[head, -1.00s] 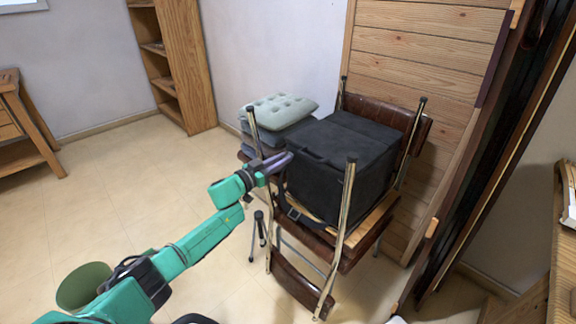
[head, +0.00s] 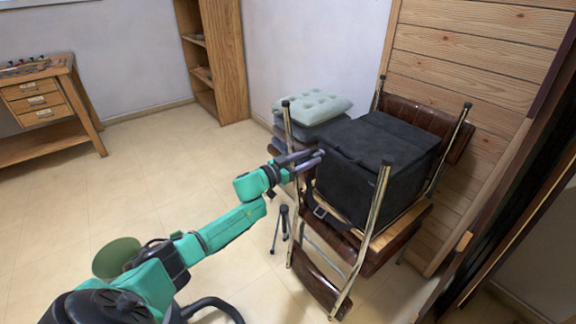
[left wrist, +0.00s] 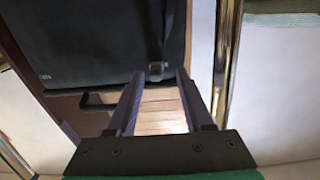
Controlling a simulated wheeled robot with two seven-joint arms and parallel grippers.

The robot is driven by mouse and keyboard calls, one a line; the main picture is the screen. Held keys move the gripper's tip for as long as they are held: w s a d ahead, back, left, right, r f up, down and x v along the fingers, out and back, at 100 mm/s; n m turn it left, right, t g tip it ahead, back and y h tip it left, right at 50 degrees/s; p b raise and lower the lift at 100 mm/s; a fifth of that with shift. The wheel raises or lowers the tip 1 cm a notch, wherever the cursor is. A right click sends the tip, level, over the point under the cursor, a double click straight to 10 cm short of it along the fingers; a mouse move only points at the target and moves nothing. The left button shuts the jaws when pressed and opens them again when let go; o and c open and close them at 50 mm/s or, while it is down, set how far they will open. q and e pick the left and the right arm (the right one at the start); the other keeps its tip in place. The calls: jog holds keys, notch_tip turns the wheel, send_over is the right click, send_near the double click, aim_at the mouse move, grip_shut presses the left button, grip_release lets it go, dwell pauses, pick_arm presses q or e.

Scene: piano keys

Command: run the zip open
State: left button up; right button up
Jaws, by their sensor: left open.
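A black box-shaped bag (head: 372,165) sits on an upturned wooden chair in a stack. In the left wrist view the bag (left wrist: 95,45) fills the top, with a strap and small buckle (left wrist: 156,70) at its lower right. I cannot make out the zip or its pull in either view. My left gripper (head: 320,157) is at the bag's left side, near its upper edge. In the left wrist view it (left wrist: 161,76) is open, with nothing held between its fingers; its tips are near the buckle, and contact cannot be told. My right gripper is out of view.
Metal chair legs (head: 368,230) rise around the bag, one close to my left gripper. Grey cushions (head: 312,106) are stacked behind it. A small black tripod (head: 282,228) stands on the floor. A wooden wall is behind; open floor lies left.

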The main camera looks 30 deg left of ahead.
pick_arm(q)
jog(key=v, duration=0.3)
jog(key=shift+s+a+p, duration=0.1)
jog(key=shift+s+p, duration=0.15)
jog(key=shift+p, duration=0.05)
jog(key=p, duration=0.1)
send_near(312, 156)
jog(key=v, duration=0.5)
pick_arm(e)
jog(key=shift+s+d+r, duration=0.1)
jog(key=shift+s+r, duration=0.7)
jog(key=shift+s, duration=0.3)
